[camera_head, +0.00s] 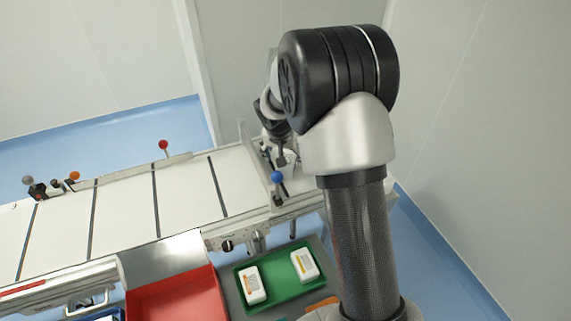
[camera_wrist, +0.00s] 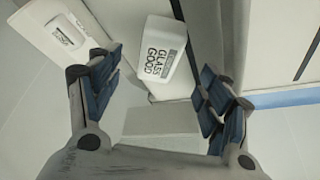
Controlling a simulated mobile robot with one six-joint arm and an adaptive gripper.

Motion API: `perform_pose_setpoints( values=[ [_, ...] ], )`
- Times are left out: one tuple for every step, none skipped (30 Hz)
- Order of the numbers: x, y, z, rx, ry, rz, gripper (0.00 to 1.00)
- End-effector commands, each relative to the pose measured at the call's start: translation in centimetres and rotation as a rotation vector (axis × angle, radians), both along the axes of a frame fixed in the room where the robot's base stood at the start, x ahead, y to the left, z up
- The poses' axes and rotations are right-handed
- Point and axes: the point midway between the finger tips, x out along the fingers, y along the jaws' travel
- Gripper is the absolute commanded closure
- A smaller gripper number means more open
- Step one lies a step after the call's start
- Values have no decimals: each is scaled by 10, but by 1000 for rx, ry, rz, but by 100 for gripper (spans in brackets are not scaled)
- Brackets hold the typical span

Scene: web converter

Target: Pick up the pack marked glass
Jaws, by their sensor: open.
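The white pack marked GLASS GOOD (camera_wrist: 160,58) shows in the wrist view, with dark lettering and a grey band on its face. It appears tilted in the picture, near the edge of a white surface. My gripper (camera_wrist: 160,85) is open, with its dark blue finger pads to the left and right of the pack. No contact with the pack shows. In the head view my gripper (camera_head: 280,158) is over the right end of the white conveyor (camera_head: 185,193), partly hidden by my arm. I cannot make out the glass pack there.
A green tray (camera_head: 281,291) holds two white packs, one left (camera_head: 252,285) and one right (camera_head: 304,264). A red tray (camera_head: 178,300) stands left of it.

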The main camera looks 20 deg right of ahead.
Motion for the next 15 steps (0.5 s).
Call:
perform_pose_setpoints(
  values=[
    [2, -2, -9, 0, 1, 0, 28],
    [3, -2, -11, 0, 1, 0, 28],
    [4, -3, -14, -1, 1, 0, 28],
    [5, -3, -15, 0, 0, 0, 28],
    [5, -4, -16, 0, 0, 0, 28],
    [6, -4, -18, 0, 0, 0, 28],
    [7, -5, -21, 0, 1, 0, 28],
    [8, -6, -24, 0, 1, 0, 28],
    [9, -7, -30, 0, 1, 0, 28],
    [11, -8, -34, 0, 1, -1, 28],
    [13, -9, -40, 0, 1, -1, 28],
    [15, -11, -47, 1, 2, -1, 28],
    [16, -12, -51, 1, 2, -1, 28],
    [18, -13, -56, 0, 2, -2, 28],
    [20, -14, -61, 0, 1, -1, 28]
  ],
)
